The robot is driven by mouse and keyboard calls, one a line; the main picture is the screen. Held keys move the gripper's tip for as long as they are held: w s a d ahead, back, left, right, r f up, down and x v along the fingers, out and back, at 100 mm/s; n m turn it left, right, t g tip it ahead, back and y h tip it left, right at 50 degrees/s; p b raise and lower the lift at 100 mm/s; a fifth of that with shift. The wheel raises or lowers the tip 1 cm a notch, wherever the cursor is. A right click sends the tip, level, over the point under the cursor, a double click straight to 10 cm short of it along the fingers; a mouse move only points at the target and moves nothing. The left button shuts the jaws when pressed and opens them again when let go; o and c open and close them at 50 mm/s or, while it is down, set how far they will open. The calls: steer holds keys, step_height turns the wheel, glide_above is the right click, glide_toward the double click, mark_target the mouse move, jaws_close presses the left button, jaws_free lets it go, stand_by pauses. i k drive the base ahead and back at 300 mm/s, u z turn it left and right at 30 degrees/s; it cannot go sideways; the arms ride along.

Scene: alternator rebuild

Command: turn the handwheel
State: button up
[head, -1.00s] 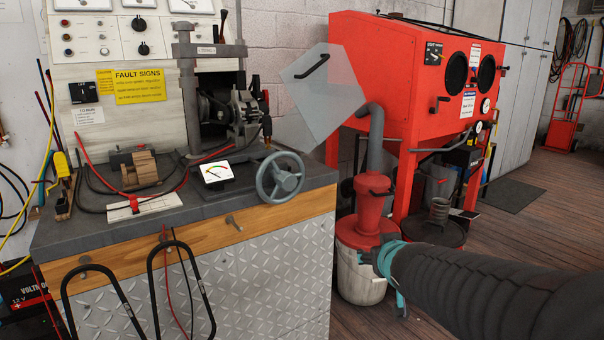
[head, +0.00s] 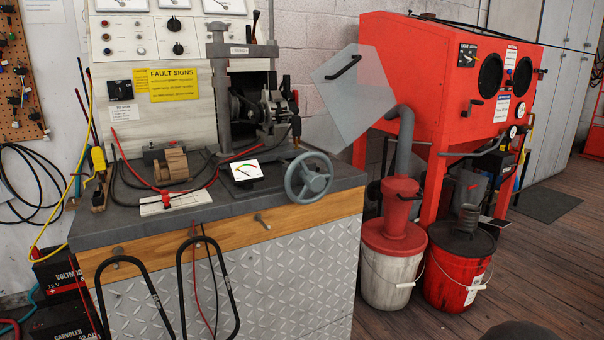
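The grey handwheel (head: 309,175) has a round rim with spokes and a small knob at its upper right. It is mounted at the front right corner of the test bench (head: 130,225), facing forward and tilted a little. Nothing touches it. My gripper is not in the head view. Only a small dark shape shows at the bottom edge on the right, and I cannot tell what it is.
A small meter (head: 244,173) sits left of the handwheel. A clear shield (head: 352,92) with a black handle hangs behind it. The red blast cabinet (head: 420,75), a white bucket (head: 388,275) and a red bucket (head: 460,265) stand right.

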mark_target(316, 182)
steer(key=u, duration=0.55)
steer(key=k, duration=1.25)
steer(key=i, duration=0.85)
